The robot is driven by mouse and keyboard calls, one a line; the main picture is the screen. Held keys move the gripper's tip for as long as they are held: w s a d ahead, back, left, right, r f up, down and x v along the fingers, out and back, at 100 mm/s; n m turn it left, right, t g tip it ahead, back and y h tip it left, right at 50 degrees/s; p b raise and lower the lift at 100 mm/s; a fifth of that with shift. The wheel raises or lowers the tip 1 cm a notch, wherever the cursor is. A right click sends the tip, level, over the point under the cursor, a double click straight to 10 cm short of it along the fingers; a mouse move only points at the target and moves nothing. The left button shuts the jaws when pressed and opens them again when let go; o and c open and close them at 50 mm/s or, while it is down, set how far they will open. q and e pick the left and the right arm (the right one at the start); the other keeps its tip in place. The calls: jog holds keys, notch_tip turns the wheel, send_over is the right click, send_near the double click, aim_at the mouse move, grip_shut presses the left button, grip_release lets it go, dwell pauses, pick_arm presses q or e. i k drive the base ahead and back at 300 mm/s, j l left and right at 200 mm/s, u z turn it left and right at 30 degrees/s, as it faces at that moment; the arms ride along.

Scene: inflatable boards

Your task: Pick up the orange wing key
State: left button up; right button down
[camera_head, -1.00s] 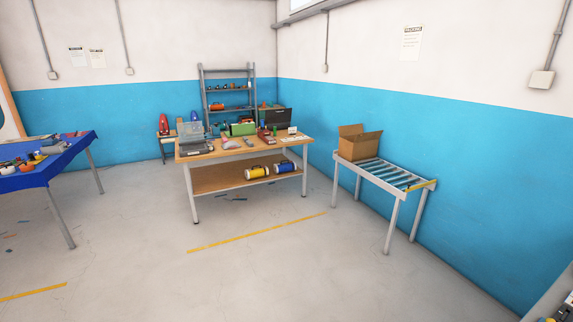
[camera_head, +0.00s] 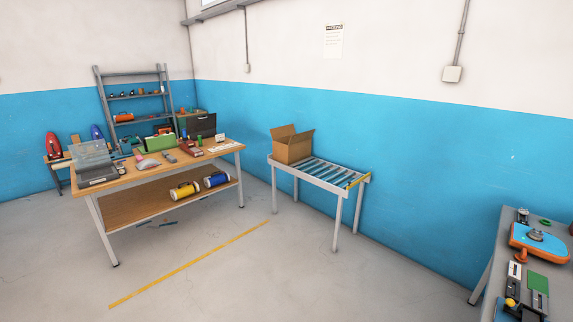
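I cannot make out the orange wing key for certain. A small orange-red piece (camera_head: 521,256) lies on the grey table at the lower right, beside an orange and blue board with a round grey fitting (camera_head: 538,238). It is too small to tell whether it is a wing key. Neither of my grippers shows in the head view.
The grey table (camera_head: 508,215) at right is cut off by the frame and also holds a green pad (camera_head: 537,282). A wooden workbench (camera_head: 115,182) stands left; a roller table (camera_head: 340,181) with a cardboard box (camera_head: 292,146) stands mid-right.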

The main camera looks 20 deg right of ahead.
aim_at(521, 257)
jog(key=i+z, duration=0.2)
jog(key=z, duration=0.25)
jog(key=i+j+z, duration=0.2)
jog(key=z, duration=0.25)
jog(key=i+z, duration=0.15)
jog(key=z, duration=0.3)
jog(key=i+j+z, duration=0.1)
jog(key=z, duration=0.3)
jog(key=i+j+z, duration=0.1)
jog(key=j+z, duration=0.15)
jog(key=z, duration=0.2)
jog(key=i+j+z, duration=0.1)
jog(key=z, duration=0.35)
jog(key=i+j+z, duration=0.1)
jog(key=j+z, duration=0.15)
jog(key=z, duration=0.2)
jog(key=i+j+z, duration=0.1)
jog(key=j+z, duration=0.15)
jog(key=z, duration=0.15)
jog(key=i+j+z, duration=0.15)
jog(key=j+z, duration=0.75)
